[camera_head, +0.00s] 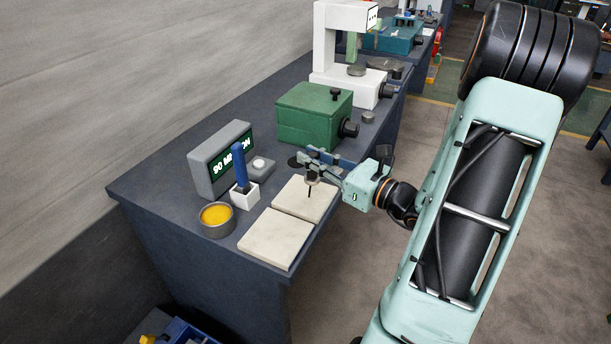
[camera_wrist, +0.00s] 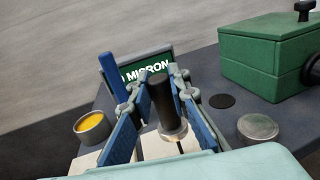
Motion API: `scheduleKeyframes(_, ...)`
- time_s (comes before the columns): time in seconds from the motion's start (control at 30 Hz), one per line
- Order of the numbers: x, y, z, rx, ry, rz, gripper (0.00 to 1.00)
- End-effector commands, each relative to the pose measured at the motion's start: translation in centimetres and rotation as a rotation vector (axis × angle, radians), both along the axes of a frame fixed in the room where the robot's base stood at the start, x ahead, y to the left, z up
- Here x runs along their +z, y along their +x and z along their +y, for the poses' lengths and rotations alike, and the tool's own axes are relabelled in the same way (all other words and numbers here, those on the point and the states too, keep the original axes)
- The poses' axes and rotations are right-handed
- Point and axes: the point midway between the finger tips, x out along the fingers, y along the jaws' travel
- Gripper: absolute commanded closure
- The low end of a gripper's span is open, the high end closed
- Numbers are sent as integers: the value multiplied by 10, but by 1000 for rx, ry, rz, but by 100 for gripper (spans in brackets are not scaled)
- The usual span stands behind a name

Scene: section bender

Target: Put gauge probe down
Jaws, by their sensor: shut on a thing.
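The gauge probe is a black cylinder (camera_wrist: 162,95) with a silver collar, seen between the fingers in the wrist view. In the head view, the probe (camera_head: 312,181) shows as a grey body with a thin dark stem pointing down, over the far pale pad (camera_head: 318,203). My gripper (camera_head: 313,168) is shut on it, and its blue finger pads also show in the wrist view (camera_wrist: 165,125). Whether the probe's tip touches the pad, I cannot tell. The near pale pad (camera_head: 274,240) is bare.
Left of the pads stand a "90 MICRON" display (camera_head: 218,160), a blue-handled tool (camera_head: 240,168) in a white holder (camera_head: 246,196) and a tin of yellow stuff (camera_head: 216,216). A green box (camera_head: 313,110) stands behind. A flat black disc (camera_wrist: 221,101) and a metal disc (camera_wrist: 257,128) lie nearby.

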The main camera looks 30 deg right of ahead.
Motion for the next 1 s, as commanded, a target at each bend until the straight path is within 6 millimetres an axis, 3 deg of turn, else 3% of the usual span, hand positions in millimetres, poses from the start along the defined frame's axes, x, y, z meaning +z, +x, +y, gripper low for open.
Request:
scheduleKeyframes(0.33,-31,23,9,2,1,-1,100)
scheduleKeyframes(0.5,-53,21,8,0,1,0,100)
scheduleKeyframes(0.97,-61,21,8,0,0,-1,100)
scheduleKeyframes(1.0,-61,21,8,0,-1,0,82)
